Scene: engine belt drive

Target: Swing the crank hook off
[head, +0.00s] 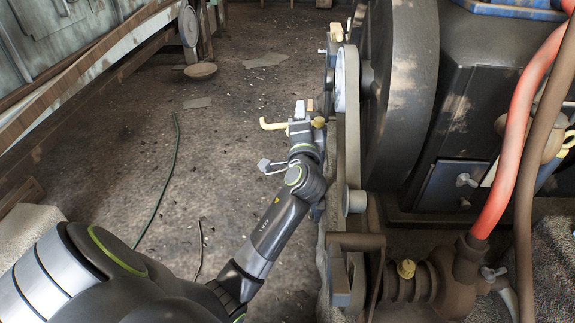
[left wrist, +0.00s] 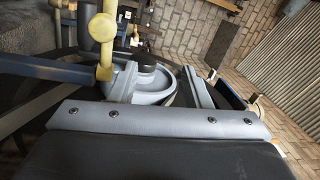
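A yellow, bent piece that looks like the crank hook (head: 272,125) shows in the head view, left of the belt drive's edge. In the left wrist view, a yellow bar with a rounded end (left wrist: 104,73) shows at upper left, in front of a grey round wheel-like part (left wrist: 150,82). My left gripper (head: 304,108) is at the yellow piece, beside the large dark wheel (head: 402,80). A yellow knob (head: 318,122) shows at its right side. Whether its fingers are closed on the yellow piece is hidden. My right gripper is not in view.
The dark engine housing (head: 480,60) and a red hose (head: 520,125) fill the right side. A wooden-edged bench (head: 90,55) runs along the left. The floor between is mostly open, with a green cable (head: 165,180).

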